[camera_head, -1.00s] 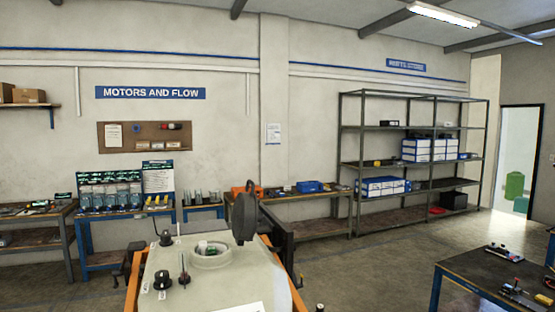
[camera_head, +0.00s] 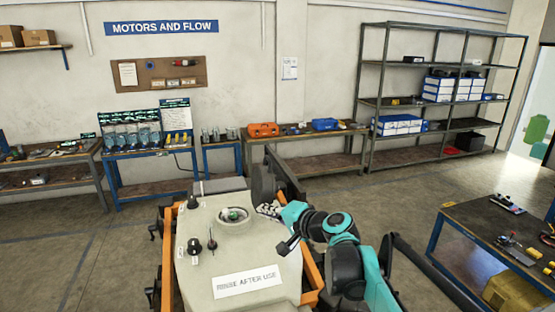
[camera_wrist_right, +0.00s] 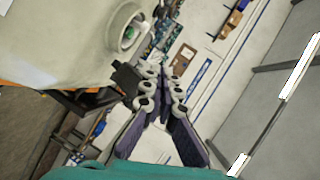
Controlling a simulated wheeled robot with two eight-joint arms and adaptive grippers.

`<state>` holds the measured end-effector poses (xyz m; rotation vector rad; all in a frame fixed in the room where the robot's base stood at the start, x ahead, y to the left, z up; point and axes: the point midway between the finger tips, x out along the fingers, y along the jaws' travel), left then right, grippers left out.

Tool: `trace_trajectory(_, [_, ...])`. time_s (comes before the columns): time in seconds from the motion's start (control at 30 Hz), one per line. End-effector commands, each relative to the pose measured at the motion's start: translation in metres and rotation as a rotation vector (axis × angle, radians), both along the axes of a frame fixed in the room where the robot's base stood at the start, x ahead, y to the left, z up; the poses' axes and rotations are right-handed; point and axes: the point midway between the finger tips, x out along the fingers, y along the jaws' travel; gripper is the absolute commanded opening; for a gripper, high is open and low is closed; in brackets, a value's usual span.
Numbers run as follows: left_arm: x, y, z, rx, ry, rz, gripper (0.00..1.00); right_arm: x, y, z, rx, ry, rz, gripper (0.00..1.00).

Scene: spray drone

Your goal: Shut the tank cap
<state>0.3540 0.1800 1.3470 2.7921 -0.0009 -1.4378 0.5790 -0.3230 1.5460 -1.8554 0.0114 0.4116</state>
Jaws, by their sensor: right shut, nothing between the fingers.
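The pale tank (camera_head: 200,270) stands in front of me with its round filler opening (camera_head: 233,214) uncovered. The dark tank cap (camera_head: 262,182) stands upright, open, at the right side of the opening. My right gripper (camera_head: 268,209) is shut and empty, low beside the cap on the right of the opening; I cannot tell whether it touches the cap. In the right wrist view the fingers (camera_wrist_right: 160,80) point away from me, with the opening's pale rim (camera_wrist_right: 128,32) to their upper left and a dark part, perhaps the cap, close on their left. My left gripper is out of view.
Black knobs (camera_head: 194,246) and a thin upright lever (camera_head: 213,233) stick up from the tank's left side. An orange frame (camera_head: 309,262) flanks the tank. A workbench (camera_head: 490,232) with tools stands at right. Benches and a shelf rack (camera_head: 440,100) line the wall.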

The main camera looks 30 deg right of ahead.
Motion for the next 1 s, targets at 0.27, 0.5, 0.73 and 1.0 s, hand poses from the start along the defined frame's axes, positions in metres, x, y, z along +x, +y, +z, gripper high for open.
trace_trajectory(0.27, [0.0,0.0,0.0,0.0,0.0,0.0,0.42,0.027,-0.145,0.061,0.307,-0.239,-0.229,0.0])
trace_trajectory(0.5, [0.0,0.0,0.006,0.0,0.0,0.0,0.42,0.05,-0.156,0.067,0.336,-0.262,-0.243,0.0])
trace_trajectory(0.73, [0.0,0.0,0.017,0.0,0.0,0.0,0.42,0.099,-0.155,0.068,0.335,-0.261,-0.242,0.0])
trace_trajectory(1.0, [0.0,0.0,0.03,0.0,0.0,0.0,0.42,0.132,-0.134,0.069,0.334,-0.261,-0.241,0.0])
